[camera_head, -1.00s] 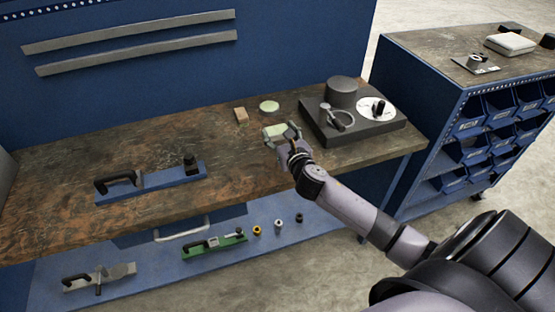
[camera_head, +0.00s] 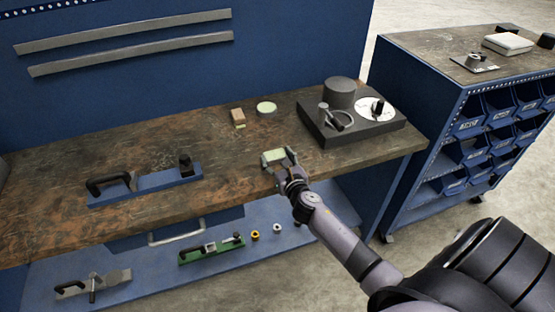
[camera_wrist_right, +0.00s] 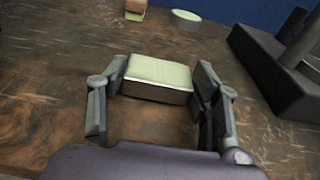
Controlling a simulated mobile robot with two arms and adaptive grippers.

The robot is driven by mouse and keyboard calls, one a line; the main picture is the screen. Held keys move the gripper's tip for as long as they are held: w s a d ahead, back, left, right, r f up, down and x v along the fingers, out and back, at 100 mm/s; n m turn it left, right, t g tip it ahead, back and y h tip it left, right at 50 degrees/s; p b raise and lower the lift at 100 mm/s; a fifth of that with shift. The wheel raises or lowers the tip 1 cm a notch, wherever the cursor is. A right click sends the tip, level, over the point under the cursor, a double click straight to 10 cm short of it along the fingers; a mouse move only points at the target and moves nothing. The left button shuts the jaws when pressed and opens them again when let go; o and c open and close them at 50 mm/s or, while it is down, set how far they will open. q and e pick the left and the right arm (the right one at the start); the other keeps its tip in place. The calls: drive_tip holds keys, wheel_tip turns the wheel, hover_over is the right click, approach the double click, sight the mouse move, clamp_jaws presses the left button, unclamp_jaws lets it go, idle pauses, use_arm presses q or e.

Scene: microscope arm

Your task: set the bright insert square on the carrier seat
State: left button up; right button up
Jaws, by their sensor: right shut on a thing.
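A block with a pale green top and grey sides (camera_head: 272,157), which looks like the bright insert, is in my right gripper (camera_head: 279,158). In the right wrist view the block (camera_wrist_right: 158,72) sits between the two fingers of the gripper (camera_wrist_right: 160,85), which are shut on its sides. It is over the front part of the bench; I cannot tell whether it touches the top. No carrier seat is clearly recognisable; a blue bar with a black handle and dark post (camera_head: 150,184) lies to the left. My left gripper is not in view.
Behind the gripper are a small brown block (camera_head: 238,115) with a pale strip at its foot and a pale green disc (camera_head: 266,108). A dark base (camera_head: 350,130) with a cylinder and white dial stands at right. Bare bench (camera_head: 200,150) lies left of the gripper.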

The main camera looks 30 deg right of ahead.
drive_tip(key=shift+f, duration=0.15)
drive_tip(key=o, duration=1.7)
drive_tip(key=shift+o, duration=0.2)
drive_tip(key=b+v, duration=0.2)
drive_tip(key=v, duration=1.5)
drive_tip(key=shift+s+a+f+b, duration=0.2)
drive_tip(key=shift+a+f+b, duration=0.15)
drive_tip(key=shift+b, duration=0.05)
